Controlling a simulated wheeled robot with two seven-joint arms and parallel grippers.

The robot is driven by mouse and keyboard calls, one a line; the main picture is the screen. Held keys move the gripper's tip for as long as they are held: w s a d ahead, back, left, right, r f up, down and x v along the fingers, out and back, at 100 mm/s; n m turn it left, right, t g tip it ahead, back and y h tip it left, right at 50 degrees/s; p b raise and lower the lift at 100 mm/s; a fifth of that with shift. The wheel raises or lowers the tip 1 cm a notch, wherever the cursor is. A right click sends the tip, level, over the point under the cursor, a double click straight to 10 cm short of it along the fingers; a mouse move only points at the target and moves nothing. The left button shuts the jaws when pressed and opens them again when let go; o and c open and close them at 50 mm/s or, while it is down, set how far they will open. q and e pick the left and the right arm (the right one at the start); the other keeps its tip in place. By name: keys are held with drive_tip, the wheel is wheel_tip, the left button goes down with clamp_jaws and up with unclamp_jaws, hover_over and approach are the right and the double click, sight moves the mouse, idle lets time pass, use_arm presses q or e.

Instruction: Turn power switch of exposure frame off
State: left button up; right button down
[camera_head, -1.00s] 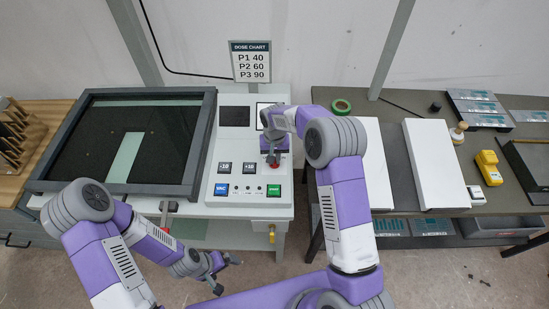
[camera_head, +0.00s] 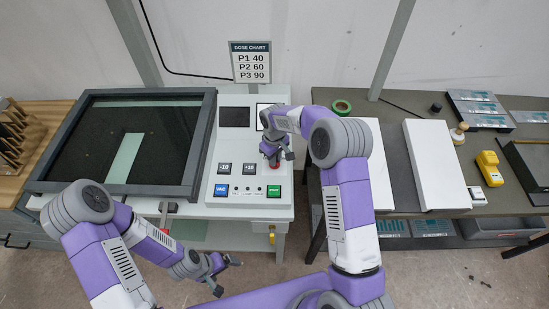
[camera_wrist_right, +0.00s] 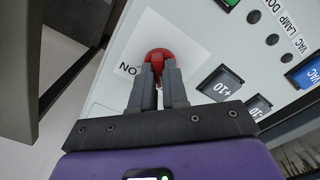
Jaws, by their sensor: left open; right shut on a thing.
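The exposure frame's control panel (camera_head: 240,150) stands right of the dark glass frame (camera_head: 125,140). Its red rotary switch (camera_wrist_right: 157,56) sits on a white label plate, partly hidden by my fingers; lettering that looks like "NO" shows beside it in the right wrist view. My right gripper (camera_wrist_right: 160,78) is shut on the red switch handle, one finger on each side. In the head view my right gripper (camera_head: 274,158) is over the red switch (camera_head: 274,164) at the panel's right side. My left gripper (camera_head: 226,275) is open and empty, low in front of the bench.
Panel buttons +10 (camera_head: 249,168), -10 (camera_head: 223,169), blue VAC (camera_head: 221,190) and a green button (camera_head: 273,191) lie near my right gripper. A dose chart (camera_head: 251,62) stands behind. The right table (camera_head: 450,190) holds white boards and a yellow device.

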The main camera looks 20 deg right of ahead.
idle(0.5)
drive_tip(key=c, duration=1.1)
unclamp_jaws()
drive_tip(key=shift+c, duration=0.2)
drive_tip(key=shift+r, duration=0.1)
wheel_tip(320, 180, up, 8)
drive_tip(key=shift+f+p, duration=0.25)
drive_tip(key=shift+p, duration=0.05)
